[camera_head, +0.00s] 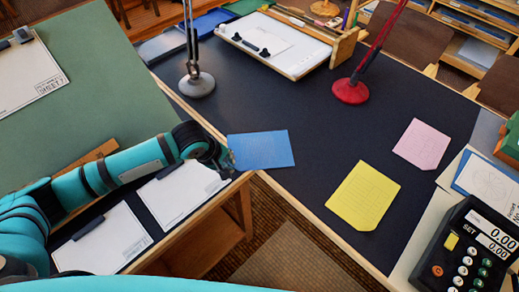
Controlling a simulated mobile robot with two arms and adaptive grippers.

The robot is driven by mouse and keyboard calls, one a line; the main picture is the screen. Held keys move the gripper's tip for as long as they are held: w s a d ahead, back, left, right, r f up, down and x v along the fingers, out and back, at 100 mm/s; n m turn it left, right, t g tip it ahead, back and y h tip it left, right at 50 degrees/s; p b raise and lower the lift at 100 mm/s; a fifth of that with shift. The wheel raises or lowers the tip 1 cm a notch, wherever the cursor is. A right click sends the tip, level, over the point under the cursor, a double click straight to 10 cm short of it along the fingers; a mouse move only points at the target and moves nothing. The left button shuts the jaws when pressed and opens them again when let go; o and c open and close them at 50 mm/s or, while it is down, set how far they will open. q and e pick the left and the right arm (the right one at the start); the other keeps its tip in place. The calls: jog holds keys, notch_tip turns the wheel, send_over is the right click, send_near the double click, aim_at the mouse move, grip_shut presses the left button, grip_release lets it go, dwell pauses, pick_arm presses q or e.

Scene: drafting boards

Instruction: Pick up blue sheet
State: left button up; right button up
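The blue sheet (264,149) is at the front left edge of the dark desk, its lower left corner reaching to or slightly past the wooden edge. My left gripper (225,161) is at the sheet's left edge, with its dark fingertips touching or very close to it. The fingers are small and dark, so I cannot tell whether they are closed on the sheet, or whether the sheet is lifted. My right gripper is not in view.
A yellow sheet (363,196) and a pink sheet (422,145) lie to the right on the dark desk (300,110). A grey lamp base (197,84) and red lamp base (351,91) stand behind. A calculator (468,248) is at lower right. The desk's middle is clear.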

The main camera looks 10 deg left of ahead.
aim_at(233, 167)
pick_arm(q)
jog(key=x, duration=0.4)
jog(key=shift+d+f, duration=0.15)
jog(key=shift+f, duration=0.25)
grip_shut()
